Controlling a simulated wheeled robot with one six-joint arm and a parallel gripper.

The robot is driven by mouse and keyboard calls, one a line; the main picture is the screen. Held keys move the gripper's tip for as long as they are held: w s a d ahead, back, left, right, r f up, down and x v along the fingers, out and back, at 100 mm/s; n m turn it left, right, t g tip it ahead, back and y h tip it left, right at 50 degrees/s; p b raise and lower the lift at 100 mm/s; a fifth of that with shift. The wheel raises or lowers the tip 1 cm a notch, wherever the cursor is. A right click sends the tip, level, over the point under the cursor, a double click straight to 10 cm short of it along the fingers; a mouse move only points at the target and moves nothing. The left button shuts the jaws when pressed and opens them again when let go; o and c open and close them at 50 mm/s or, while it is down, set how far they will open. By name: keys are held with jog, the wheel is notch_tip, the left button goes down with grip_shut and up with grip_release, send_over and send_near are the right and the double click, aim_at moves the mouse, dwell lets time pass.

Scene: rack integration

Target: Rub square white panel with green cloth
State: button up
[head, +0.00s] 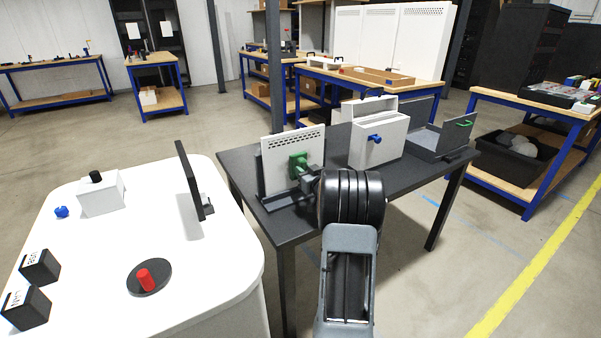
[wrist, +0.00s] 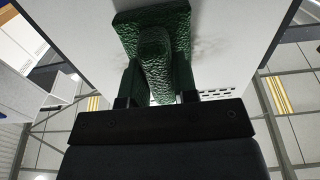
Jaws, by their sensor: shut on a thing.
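The square white panel (head: 275,172) stands upright in a dark holder at the left end of the dark table, with a row of slots near its top edge. The green cloth (head: 298,160) is a rough-textured pad with a raised grip and lies against the panel's front face. My gripper (head: 307,178) is shut on the cloth's grip. In the wrist view the cloth (wrist: 154,50) sits between my gripper's fingers (wrist: 155,97), flat against or very close to the white panel (wrist: 235,40). Faint grey smudges show on the panel beside the cloth. The cloth hides part of the panel.
A white box with a blue knob (head: 375,138) stands to the right on the dark table (head: 235,162). A dark open box with a green handle (head: 464,123) is farther right. A white-topped surface (head: 90,235) with a red-knobbed disc (head: 149,278) lies at left.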

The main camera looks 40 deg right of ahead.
jog(key=shift+s+d+r+p, duration=0.15)
jog(key=shift+d+p, duration=0.2)
jog(key=shift+d, duration=0.75)
jog(key=shift+s+d+f+p, duration=0.1)
jog(key=shift+s+d+p, duration=0.2)
jog(key=shift+d, duration=0.85)
jog(key=shift+s+d+r+p, duration=0.1)
jog(key=shift+d+p, duration=0.3)
jog(key=shift+d, duration=0.7)
jog(key=shift+w+a, duration=0.1)
jog(key=shift+w+a+b, duration=0.15)
jog(key=shift+a+b, duration=0.35)
jog(key=shift+a, duration=1.25)
jog(key=shift+a, duration=0.1)
